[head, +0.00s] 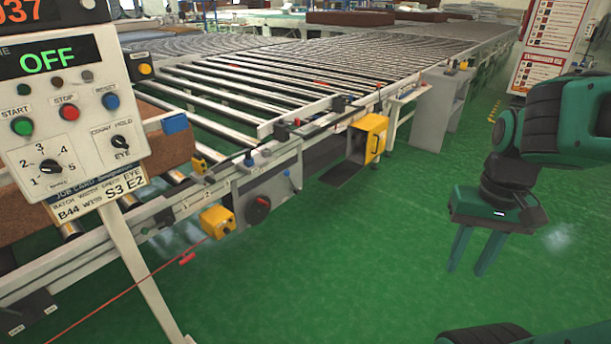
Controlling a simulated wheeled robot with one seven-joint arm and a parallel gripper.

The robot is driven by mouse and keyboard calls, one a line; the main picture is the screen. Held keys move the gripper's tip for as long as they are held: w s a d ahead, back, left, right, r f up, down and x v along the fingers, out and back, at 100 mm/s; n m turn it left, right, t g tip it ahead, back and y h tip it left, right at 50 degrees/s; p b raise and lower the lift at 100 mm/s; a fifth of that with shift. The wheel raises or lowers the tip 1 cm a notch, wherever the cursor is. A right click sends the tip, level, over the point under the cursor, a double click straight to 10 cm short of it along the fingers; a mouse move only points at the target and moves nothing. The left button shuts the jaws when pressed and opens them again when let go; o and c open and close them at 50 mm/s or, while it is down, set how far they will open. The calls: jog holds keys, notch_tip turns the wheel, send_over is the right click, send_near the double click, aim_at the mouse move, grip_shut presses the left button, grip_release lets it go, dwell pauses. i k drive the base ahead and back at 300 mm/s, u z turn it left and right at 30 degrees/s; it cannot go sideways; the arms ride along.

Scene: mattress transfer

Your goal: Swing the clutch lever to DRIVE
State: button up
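The conveyor's near side carries several small controls. A black round knob or wheel (257,209) sits lower on the panel. I cannot tell which of these is the clutch lever, and no DRIVE marking is readable. My gripper (468,271) hangs at the right over the green floor, fingers pointing down and apart, empty. It is well to the right of the conveyor and touches nothing.
A control panel (75,110) reading OFF stands on a post at left. A yellow box (217,221) and an open yellow cabinet (375,138) stick out from the conveyor. A red cord (130,288) runs at lower left. Green floor (340,260) is clear between conveyor and gripper.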

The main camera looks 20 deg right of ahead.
aim_at(288, 173)
jog(key=z, duration=0.05)
jog(key=i, duration=1)
